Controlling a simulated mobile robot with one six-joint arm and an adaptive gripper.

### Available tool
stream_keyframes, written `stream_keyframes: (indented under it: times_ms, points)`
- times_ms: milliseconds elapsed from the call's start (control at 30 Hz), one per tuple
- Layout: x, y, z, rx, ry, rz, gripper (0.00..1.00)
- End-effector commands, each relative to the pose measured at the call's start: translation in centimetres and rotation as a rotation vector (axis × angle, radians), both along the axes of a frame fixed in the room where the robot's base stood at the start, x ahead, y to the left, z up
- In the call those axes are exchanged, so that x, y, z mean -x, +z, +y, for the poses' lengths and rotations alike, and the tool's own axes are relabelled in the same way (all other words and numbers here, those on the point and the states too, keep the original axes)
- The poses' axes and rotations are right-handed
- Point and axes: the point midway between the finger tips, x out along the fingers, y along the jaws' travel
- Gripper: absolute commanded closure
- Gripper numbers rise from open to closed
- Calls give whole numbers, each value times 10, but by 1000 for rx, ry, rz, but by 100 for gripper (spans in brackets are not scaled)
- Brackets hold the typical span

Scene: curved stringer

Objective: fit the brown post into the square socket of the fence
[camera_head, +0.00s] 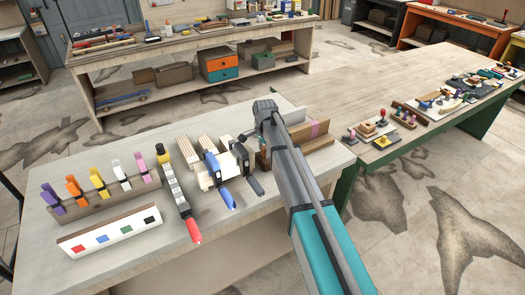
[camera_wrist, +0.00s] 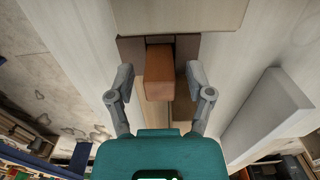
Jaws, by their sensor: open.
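The brown post (camera_wrist: 159,76) shows in the wrist view as a short square block, its near end facing the camera. It sits at a darker brown piece (camera_wrist: 130,48) below a pale panel (camera_wrist: 180,14); I cannot tell how deep it goes in. My gripper (camera_wrist: 160,82) is open, with one finger on each side of the post and a gap on both sides. In the head view my arm hides most of the gripper and the post. I cannot make out the square socket clearly.
On the same bench (camera_head: 120,240) are a rack of coloured clamps (camera_head: 105,203), a white board with coloured squares (camera_head: 112,232), a red-ended tool (camera_head: 192,228) and blue and black clamps (camera_head: 222,180). A pale block (camera_wrist: 268,112) stands right of the gripper.

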Motion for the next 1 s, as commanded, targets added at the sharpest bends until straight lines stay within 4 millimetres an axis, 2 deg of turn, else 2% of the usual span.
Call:
stream_keyframes:
  times_ms: [367, 1000]
  points:
    - [0, 20, 0, 0, 0, 0, 33]
    - [0, 73, 1, 0, 1, 0, 33]
